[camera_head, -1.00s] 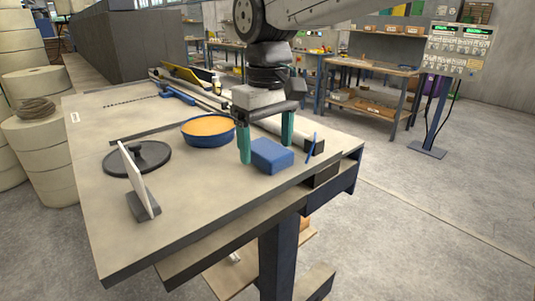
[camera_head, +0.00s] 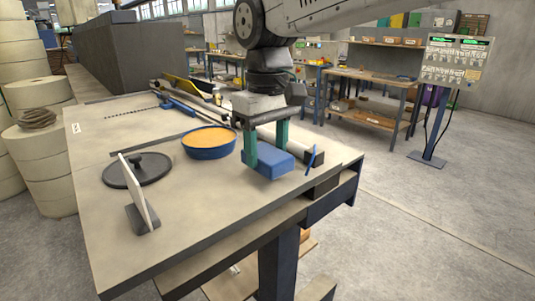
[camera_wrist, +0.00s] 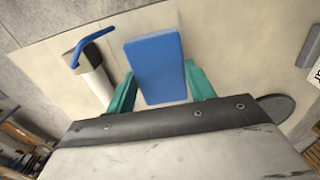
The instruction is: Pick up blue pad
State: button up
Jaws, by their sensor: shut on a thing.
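The blue pad (camera_head: 268,162) is a flat block near the right front part of the table (camera_head: 200,235). My gripper (camera_head: 266,150) has come down over it, with its teal fingers closed against two opposite sides. In the wrist view the pad (camera_wrist: 157,66) lies between the two fingers (camera_wrist: 160,88), which touch its edges. I cannot tell whether the pad's underside is resting on the table or slightly above it.
A blue round dish with orange contents (camera_head: 209,140) stands left of my gripper. A black round lid (camera_head: 138,168) and an upright white plate in a grey holder (camera_head: 140,195) are further left.

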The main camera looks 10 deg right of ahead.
jog(key=shift+s+r, duration=0.2)
jog(key=shift+r, duration=0.95)
jog(key=s+d+r, duration=0.1)
jog(key=s+d, duration=0.3)
jog(key=s, duration=1.1)
jog(key=shift+s+a+r, duration=0.1)
jog(key=shift+o, duration=0.5)
jog(key=shift+c, duration=0.2)
